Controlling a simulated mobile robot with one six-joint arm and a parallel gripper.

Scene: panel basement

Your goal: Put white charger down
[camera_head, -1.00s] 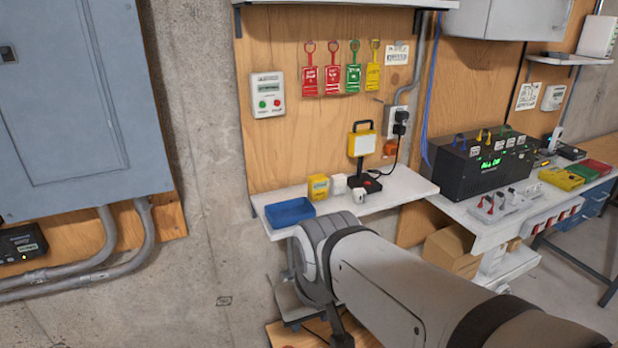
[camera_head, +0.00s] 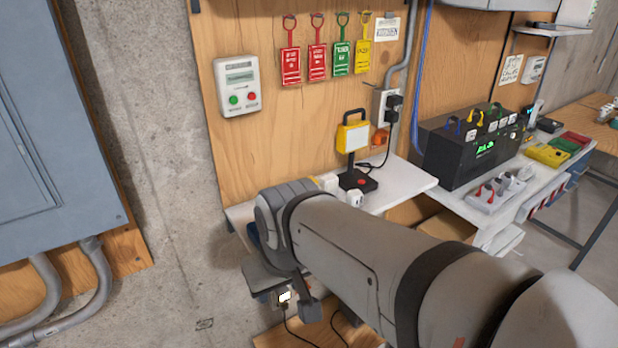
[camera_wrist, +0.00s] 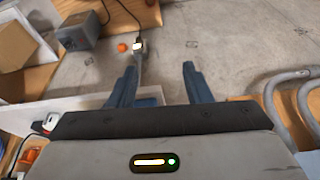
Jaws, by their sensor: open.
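A small white block (camera_head: 355,197) that looks like a charger stands on the wall shelf (camera_head: 402,183), beside my arm. I cannot tell which is the task's charger.
A yellow lamp (camera_head: 352,138) on a black base stands on the shelf. A black power unit (camera_head: 470,148) and a power strip (camera_head: 497,192) are at right. Grey conduits (camera_head: 95,285) run at lower left.

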